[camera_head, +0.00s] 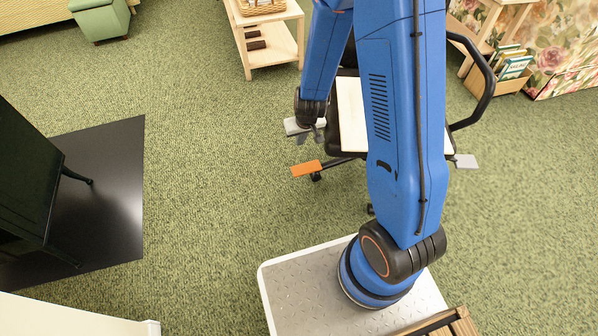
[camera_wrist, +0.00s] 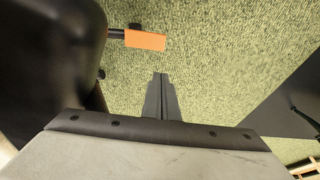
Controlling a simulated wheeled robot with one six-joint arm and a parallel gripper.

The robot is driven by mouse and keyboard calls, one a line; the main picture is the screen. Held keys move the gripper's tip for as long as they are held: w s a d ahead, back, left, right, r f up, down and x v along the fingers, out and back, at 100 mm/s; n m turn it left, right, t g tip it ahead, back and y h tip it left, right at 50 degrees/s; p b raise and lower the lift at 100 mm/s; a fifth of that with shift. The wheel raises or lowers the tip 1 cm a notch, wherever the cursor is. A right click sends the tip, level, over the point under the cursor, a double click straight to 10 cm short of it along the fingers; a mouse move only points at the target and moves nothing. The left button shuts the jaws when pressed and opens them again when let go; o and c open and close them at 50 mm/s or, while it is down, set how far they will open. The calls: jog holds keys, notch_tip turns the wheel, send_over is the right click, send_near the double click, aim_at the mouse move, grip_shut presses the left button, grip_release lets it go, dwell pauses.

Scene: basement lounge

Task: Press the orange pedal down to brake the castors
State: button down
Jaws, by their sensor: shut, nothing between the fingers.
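In the wrist view the pedal (camera_wrist: 145,40) is at the upper middle, on a dark bar that runs in from the left. My gripper (camera_head: 304,136) is shut and empty, and shows just above the pedal in the head view. In the wrist view my gripper's fingertips (camera_wrist: 160,76) point towards the pedal and appear apart from it. My arm hides much of the chair.
A grey pedal (camera_head: 466,161) is on the chair's right side. A black stove (camera_head: 30,170) stands on a dark floor plate (camera_head: 122,190) at left. A wooden shelf unit (camera_head: 272,56) is behind. Open carpet lies left of the chair.

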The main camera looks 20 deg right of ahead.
jog(key=shift+s+d+f, duration=0.1)
jog(key=shift+s+f, duration=0.1)
jog(key=shift+f, duration=0.25)
jog(key=shift+s+f, duration=0.15)
jog(key=shift+f, duration=0.3)
send_over(296, 170)
jog(key=s, duration=0.1)
jog(key=f, duration=2.1)
jog(key=shift+s+f, duration=0.15)
jog(key=shift+s, duration=0.05)
jog(key=shift+f, duration=0.95)
